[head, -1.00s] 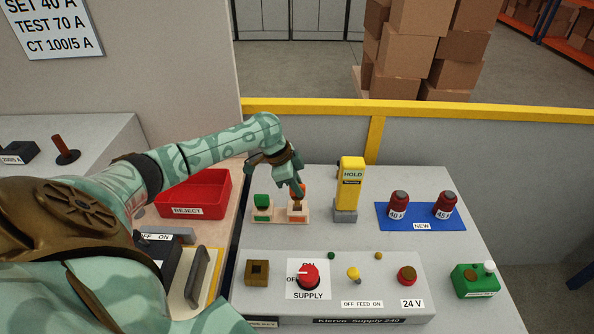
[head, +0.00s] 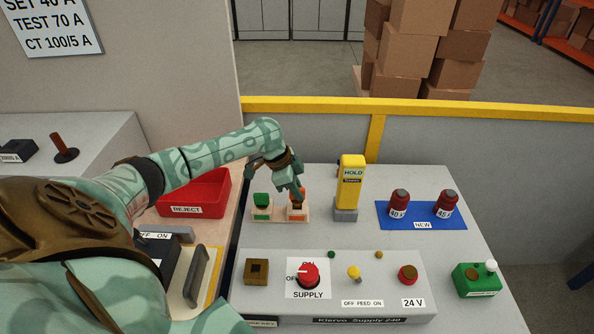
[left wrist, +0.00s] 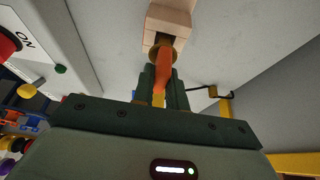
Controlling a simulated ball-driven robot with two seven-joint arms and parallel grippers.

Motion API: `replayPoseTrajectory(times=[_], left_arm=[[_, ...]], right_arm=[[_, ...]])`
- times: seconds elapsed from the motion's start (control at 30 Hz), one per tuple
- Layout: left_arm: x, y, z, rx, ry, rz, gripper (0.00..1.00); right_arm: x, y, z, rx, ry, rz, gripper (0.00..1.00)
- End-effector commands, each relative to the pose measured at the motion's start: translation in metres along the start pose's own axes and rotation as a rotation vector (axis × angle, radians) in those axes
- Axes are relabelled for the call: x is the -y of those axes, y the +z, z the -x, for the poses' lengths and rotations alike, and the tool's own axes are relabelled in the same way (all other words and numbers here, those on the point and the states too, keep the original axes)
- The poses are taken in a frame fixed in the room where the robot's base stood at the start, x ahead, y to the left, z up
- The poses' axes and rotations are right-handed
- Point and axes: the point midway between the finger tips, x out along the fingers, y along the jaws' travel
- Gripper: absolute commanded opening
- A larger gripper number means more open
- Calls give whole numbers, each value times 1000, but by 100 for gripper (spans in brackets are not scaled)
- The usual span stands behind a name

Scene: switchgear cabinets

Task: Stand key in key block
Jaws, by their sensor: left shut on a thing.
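The key block (head: 266,219) is a pale wooden block on the grey bench. A green key (head: 262,200) stands in its left place. My left gripper (head: 298,194) is over the right place, shut on an orange key (head: 298,205). In the left wrist view, the orange key (left wrist: 163,72) is between the fingers (left wrist: 159,88). Its brass end meets the dark slot in the wooden block (left wrist: 168,20); how deep it sits is hidden. The key looks about upright in the head view. My right gripper is not in view.
A yellow HOLD post (head: 350,185) stands just right of the block. A red REJECT bin (head: 195,192) is at the left, under my arm. The supply panel (head: 383,262) with a red knob (head: 308,275) lies in front. A blue mat (head: 420,222) holds two red parts.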

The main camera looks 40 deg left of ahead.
Motion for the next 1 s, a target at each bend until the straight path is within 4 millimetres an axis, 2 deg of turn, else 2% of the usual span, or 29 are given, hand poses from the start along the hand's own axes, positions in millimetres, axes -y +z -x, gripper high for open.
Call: replayPoseTrajectory(times=[1.0], left_arm=[[0,9,-22,0,0,0,0]], right_arm=[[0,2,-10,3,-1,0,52]])
